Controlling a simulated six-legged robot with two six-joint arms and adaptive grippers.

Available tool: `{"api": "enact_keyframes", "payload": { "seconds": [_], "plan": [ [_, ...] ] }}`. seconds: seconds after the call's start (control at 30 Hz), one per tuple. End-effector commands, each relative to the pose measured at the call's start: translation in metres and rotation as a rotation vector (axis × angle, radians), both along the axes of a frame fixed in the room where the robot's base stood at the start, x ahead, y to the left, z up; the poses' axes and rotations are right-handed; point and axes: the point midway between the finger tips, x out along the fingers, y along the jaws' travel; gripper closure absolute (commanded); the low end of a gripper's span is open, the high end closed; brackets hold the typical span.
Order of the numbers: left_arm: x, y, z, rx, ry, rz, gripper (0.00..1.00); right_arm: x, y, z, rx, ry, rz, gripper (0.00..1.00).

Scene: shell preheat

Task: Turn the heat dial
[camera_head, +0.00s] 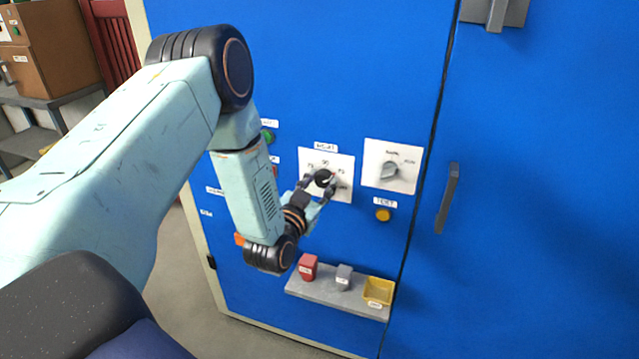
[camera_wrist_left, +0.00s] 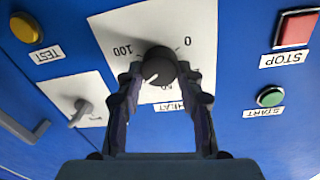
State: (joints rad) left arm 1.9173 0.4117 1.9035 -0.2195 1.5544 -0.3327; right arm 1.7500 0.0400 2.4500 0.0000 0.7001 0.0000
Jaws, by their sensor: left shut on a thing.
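The heat dial (camera_head: 323,177) is a round black knob on a white plate (camera_head: 345,163) with printed numbers, set on a blue cabinet front. My left gripper (camera_head: 321,185) reaches it from the left and below, with its fingers on both sides of the knob. In the left wrist view the dial (camera_wrist_left: 158,65) sits between the two dark fingertips (camera_wrist_left: 160,78), and the gripper is shut on it. A white mark shows on the knob's face. The upside-down scale reads 0 and 100; the fingers partly hide the HEAT label. My right gripper is out of view.
A grey selector switch (camera_head: 389,171) is right of the dial, above a yellow TEST button (camera_head: 383,215). A red STOP button (camera_wrist_left: 295,29) and green START button (camera_wrist_left: 270,96) are nearby. Below, a grey shelf (camera_head: 335,296) carries small blocks and a yellow tray (camera_head: 378,290). A door handle (camera_head: 447,198) sticks out right.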

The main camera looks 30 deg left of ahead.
Motion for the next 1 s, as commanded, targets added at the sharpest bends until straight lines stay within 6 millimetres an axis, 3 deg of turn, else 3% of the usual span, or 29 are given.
{"api": "enact_keyframes", "payload": {
  "seconds": [0.03, 0.07, 0.3, 0.67, 0.77, 1.0],
  "plan": [
    [-0.001, 0.0, -0.002, -0.001, 0.006, -0.001, 0.94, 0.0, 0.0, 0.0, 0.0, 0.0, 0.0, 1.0],
    [-0.001, 0.0, -0.002, -0.001, 0.006, -0.001, 0.61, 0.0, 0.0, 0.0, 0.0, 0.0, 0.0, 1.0],
    [-0.001, 0.0, -0.001, -0.002, 0.003, 0.0, 0.41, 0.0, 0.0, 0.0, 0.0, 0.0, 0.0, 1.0],
    [-0.003, 0.0, -0.001, -0.001, 0.002, 0.0, 0.4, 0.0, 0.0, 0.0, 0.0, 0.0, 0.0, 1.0],
    [-0.013, -0.002, -0.001, -0.003, 0.004, 0.001, 0.4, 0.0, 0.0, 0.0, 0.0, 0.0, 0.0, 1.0],
    [-0.06, -0.01, -0.002, -0.005, 0.005, 0.002, 0.4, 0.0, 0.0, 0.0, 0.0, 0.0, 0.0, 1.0]
  ]
}}
